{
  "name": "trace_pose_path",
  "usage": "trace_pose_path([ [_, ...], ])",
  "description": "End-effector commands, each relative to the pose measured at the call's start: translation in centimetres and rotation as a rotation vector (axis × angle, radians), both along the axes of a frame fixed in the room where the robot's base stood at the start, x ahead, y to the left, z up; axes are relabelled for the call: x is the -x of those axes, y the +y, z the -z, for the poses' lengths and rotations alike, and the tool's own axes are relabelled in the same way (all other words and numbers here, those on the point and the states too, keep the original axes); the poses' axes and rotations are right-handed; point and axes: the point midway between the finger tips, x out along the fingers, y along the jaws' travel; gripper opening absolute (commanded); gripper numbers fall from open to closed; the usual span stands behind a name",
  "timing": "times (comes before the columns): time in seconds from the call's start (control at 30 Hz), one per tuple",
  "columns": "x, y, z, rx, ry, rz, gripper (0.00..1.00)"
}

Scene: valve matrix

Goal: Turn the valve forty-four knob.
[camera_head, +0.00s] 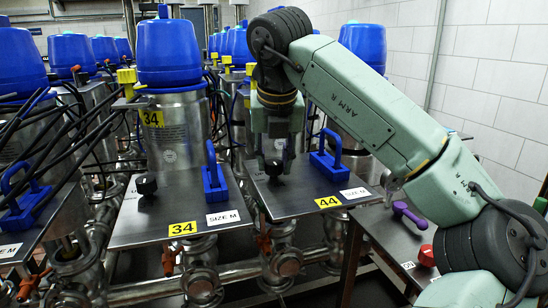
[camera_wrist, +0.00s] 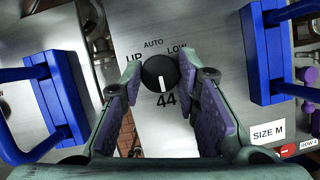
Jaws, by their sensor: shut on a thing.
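The valve forty-four knob (camera_wrist: 161,73) is a round black knob with a white pointer line, on a steel plate (camera_wrist: 225,45). The line points down in the wrist view, toward the printed 44. The words AUTO and LOW are printed above it, with another partly covered word at upper left. My gripper (camera_wrist: 163,70) has one finger on each side of the knob and is shut on it. In the head view my gripper (camera_head: 276,150) reaches down to the plate with the yellow 44 label (camera_head: 328,202), and largely hides the knob.
A blue handle (camera_head: 328,158) stands right of my gripper on the same plate. The neighbouring plate carries a black knob (camera_head: 146,184), another blue handle (camera_head: 214,180) and a 34 label (camera_head: 183,229). A purple handle (camera_head: 410,214) and a red knob (camera_head: 426,256) sit at lower right.

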Motion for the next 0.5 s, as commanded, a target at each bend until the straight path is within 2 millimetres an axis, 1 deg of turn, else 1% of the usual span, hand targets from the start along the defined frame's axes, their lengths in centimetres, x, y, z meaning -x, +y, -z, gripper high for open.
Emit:
trace_pose_path([
  [0.03, 0.0, 0.0, -0.01, 0.0, 0.0, 0.0, 0.18],
  [0.3, 0.0, -0.01, -0.02, 0.0, 0.0, 0.0, 0.01],
  [0.5, 0.0, -0.03, -0.02, -0.001, 0.0, -0.013, 0.01],
])
